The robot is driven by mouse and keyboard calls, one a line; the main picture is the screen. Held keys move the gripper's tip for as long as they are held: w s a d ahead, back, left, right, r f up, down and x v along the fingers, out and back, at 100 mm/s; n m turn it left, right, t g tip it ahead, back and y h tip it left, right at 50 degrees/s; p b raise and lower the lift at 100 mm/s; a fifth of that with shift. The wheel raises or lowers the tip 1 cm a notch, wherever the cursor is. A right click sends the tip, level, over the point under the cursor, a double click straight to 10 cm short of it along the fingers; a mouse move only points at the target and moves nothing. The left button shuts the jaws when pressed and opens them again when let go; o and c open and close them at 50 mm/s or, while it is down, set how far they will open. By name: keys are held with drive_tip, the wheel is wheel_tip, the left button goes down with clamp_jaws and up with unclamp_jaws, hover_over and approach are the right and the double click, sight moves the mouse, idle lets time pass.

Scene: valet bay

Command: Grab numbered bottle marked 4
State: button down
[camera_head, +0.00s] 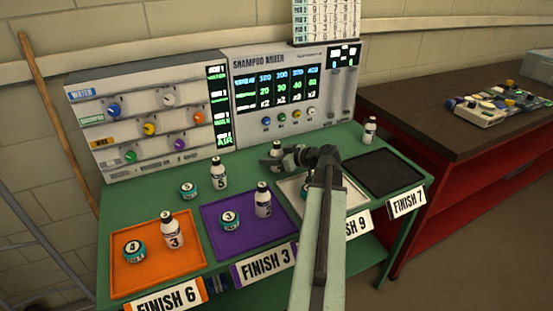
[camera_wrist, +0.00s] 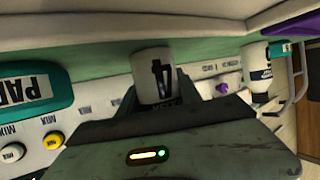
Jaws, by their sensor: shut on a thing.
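The white bottle marked 4 (camera_wrist: 153,68) stands out between my jaws in the wrist view, its number turned sideways in that rotated picture. In the head view a white bottle (camera_head: 277,148) shows at my gripper (camera_head: 272,161), near the back of the green table in front of the mixer panel. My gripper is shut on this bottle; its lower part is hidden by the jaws. I cannot tell whether the bottle touches the table.
A bottle marked 5 (camera_head: 219,176) stands left of my gripper. The orange tray (camera_head: 125,284) and purple tray (camera_head: 262,246) each hold a jar and a bottle. My arm partly covers a pale tray (camera_head: 353,198). The black tray (camera_head: 388,174) is empty; another bottle (camera_head: 369,131) stands behind it.

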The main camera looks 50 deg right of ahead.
drive_tip(key=shift+r, duration=0.1)
wheel_tip(320, 180, up, 4)
drive_tip(key=p, duration=0.3)
drive_tip(key=shift+f+p, duration=0.2)
drive_tip(key=shift+p, duration=0.15)
drive_tip(key=s, duration=0.5)
drive_tip(key=s+d+r+p, duration=0.1)
drive_tip(key=s, duration=0.4)
drive_tip(key=s+d, duration=0.1)
drive_tip(key=s, duration=0.4)
drive_tip(key=shift+s+d+r, duration=0.1)
drive_tip(key=shift+s+r, duration=0.05)
drive_tip(key=shift+s, duration=0.35)
